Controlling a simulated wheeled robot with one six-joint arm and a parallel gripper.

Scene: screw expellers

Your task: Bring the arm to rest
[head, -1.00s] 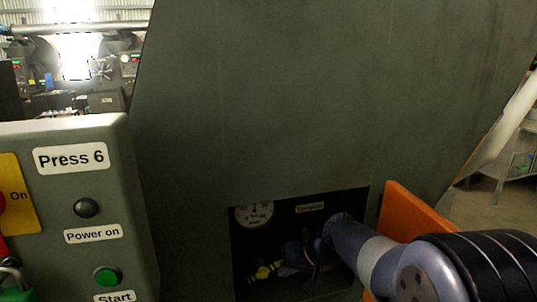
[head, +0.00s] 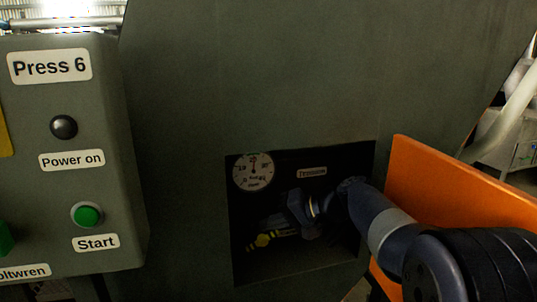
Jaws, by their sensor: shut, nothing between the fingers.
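My arm (head: 385,225) comes in from the lower right and reaches into a dark recess (head: 300,262) in the grey machine body. Its end, with my gripper (head: 268,239), is inside the recess, below a round dial gauge (head: 253,171). A yellow part shows at the gripper's end; I cannot tell whether it belongs to the gripper or the machine. The fingers are small and dark in this view, and nothing is seen held.
An orange panel (head: 440,190) stands right beside my arm, like an open door of the recess. The Press 6 control box (head: 110,170) with a green Start button (head: 88,214) is at the left. The recess edges surround my arm's end closely.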

